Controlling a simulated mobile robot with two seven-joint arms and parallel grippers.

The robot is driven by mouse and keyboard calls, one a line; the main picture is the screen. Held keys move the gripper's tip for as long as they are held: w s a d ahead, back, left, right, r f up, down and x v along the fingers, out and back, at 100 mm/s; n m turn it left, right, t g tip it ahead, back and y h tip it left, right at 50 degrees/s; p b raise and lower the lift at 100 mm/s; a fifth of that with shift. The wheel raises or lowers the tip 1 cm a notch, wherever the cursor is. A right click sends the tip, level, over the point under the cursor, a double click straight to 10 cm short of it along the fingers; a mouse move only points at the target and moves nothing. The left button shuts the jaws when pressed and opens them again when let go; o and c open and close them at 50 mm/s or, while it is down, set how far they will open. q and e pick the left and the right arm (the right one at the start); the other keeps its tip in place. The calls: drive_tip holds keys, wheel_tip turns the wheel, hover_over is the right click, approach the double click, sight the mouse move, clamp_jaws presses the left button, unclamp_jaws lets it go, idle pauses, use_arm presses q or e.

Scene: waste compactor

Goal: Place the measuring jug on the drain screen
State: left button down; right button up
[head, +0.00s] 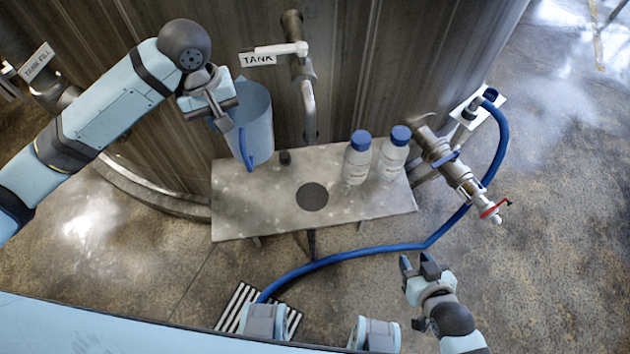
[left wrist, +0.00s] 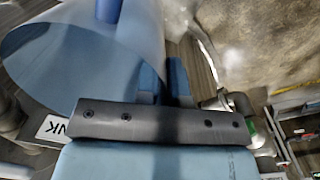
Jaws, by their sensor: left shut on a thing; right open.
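The measuring jug (head: 254,122) is a translucent blue vessel with a darker blue handle (head: 246,150). My left gripper (head: 222,116) is shut on it at its left side and holds it upright or slightly tilted by the left end of the metal shelf. I cannot tell how far it is above the shelf. In the left wrist view the jug (left wrist: 85,50) fills the upper left, close to the gripper. The drain screen (head: 312,196) is a dark round disc in the middle of the shelf, with nothing on it. My right gripper (head: 420,268) is open and empty, low at the right, away from the shelf.
Two white bottles with blue caps (head: 357,160) (head: 394,154) stand on the shelf (head: 240,222) right of the screen. A small dark cap (head: 285,158) lies behind it. A tank tap (head: 308,105) hangs above. A blue hose (head: 370,249) crosses the floor in front. The shelf's front left is bare.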

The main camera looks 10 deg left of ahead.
use_arm(q)
wheel_tip(320, 180, down, 20)
drive_tip(key=b, duration=0.2)
drive_tip(key=shift+d+f, duration=0.15)
use_arm(e)
drive_tip(key=shift+w+d+f, duration=0.2)
drive_tip(key=shift+w+f, duration=0.25)
drive_tip(key=shift+f, duration=0.35)
drive_tip(key=shift+r, duration=0.15)
use_arm(q)
drive_tip(key=c, duration=1.2)
unclamp_jaws()
drive_tip(key=shift+f, duration=0.15)
drive_tip(key=shift+c, duration=0.2)
